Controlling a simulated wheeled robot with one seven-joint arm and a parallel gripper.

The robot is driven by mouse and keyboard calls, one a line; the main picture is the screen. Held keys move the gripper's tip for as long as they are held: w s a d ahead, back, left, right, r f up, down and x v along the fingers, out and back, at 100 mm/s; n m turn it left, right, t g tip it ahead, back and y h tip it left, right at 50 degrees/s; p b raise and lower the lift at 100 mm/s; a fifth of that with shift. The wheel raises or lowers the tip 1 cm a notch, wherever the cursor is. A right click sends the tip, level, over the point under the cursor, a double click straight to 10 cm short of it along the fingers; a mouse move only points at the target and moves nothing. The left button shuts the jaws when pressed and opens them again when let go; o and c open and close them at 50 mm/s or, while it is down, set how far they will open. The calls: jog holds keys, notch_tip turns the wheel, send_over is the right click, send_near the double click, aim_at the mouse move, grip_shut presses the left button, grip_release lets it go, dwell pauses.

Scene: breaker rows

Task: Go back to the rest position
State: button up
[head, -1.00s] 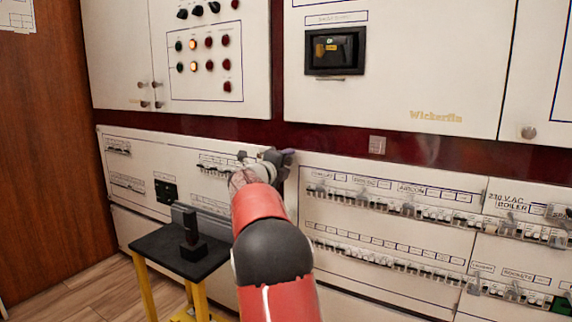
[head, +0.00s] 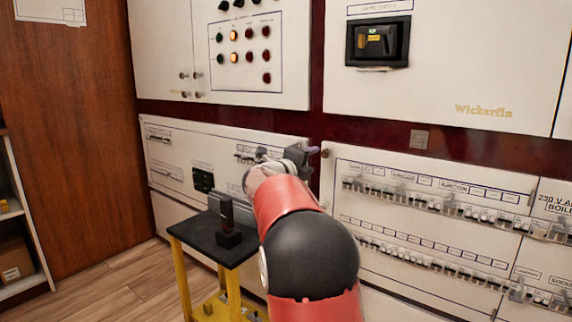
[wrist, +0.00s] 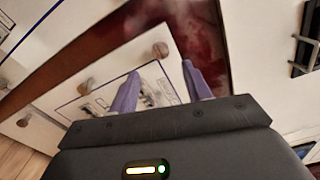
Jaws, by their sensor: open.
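My gripper (wrist: 160,88) shows in the wrist view with its two purple fingers apart and nothing between them. In the head view my gripper (head: 312,151) is at the end of my raised red and black arm, in front of the panels near the gap between the lower left and lower right panels. Its fingers are small there and partly hidden by the wrist. It appears apart from the panels, though the exact distance cannot be told.
Breaker rows (head: 440,208) line the lower right panel. A black-topped stand (head: 195,235) with yellow legs and a dark upright object (head: 227,220) is left of my arm. A shelf (head: 22,230) stands at far left. Wooden floor (head: 110,285) is open between them.

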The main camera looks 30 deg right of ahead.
jog(key=a+r+n+t+y+p, duration=0.1)
jog(key=a+r+n+t+y, duration=0.25)
jog(key=a+n, duration=0.2)
jog(key=a+r+n+t+y+p, duration=0.1)
jog(key=a+r+n+t+y, duration=0.2)
jog(key=a+n+t, duration=0.3)
jog(key=s+a+f+n+g+y+p, duration=0.1)
jog(key=s+a+f+n+y, duration=0.1)
jog(key=s+a+n+y, duration=0.5)
jog(key=s+a+f+n+g+y+p, duration=0.1)
jog(key=s+a+f+n+y, duration=0.1)
jog(key=a+n, duration=0.5)
jog(key=s+a+f+n+g, duration=0.2)
jog(key=s+f, duration=0.3)
jog(key=s, duration=0.3)
jog(key=s+a+f+n+g+p, duration=0.1)
jog(key=s+a+f+n+g, duration=0.2)
jog(key=s, duration=0.6)
jog(key=s+a+f+n+g+y+p, duration=0.1)
jog(key=s+a+f+n+g, duration=0.1)
jog(key=s+f, duration=0.5)
jog(key=shift+s+a+f+n+g, duration=0.25)
jog(key=shift+s+f+n+g, duration=0.1)
jog(key=shift+s+n+g, duration=0.45)
jog(key=shift+s+f, duration=0.1)
jog(key=shift+f, duration=0.05)
jog(key=shift+c, duration=0.5)
